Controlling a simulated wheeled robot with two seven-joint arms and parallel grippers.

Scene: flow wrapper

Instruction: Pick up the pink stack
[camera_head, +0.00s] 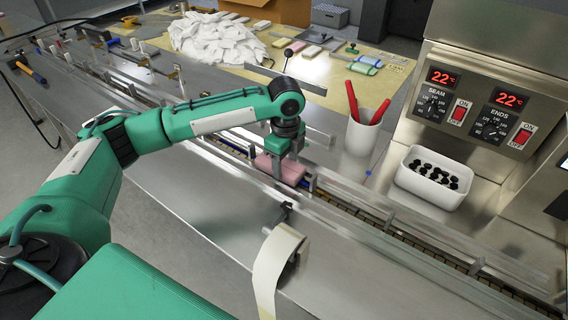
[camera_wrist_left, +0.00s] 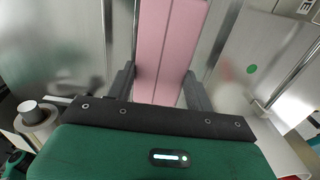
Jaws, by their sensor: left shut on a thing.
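The pink stack (camera_head: 291,172) is in the channel of the conveyor in the head view, below my left gripper (camera_head: 284,166). It looks like flat pink blocks lying lengthwise along the channel. In the left wrist view the pink stack (camera_wrist_left: 166,50) runs up between the two dark fingers of my left gripper (camera_wrist_left: 158,88), with a seam line along it. The fingers are shut on its sides. Whether its underside touches the conveyor is hidden. My right gripper is not in view.
Metal guide rails (camera_head: 335,195) run along both sides of the channel. A white cup with red-handled tools (camera_head: 362,132) and a white bin of black knobs (camera_head: 429,179) stand behind it. A film roll (camera_head: 279,262) hangs in front. The control panel (camera_head: 480,105) rises at right.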

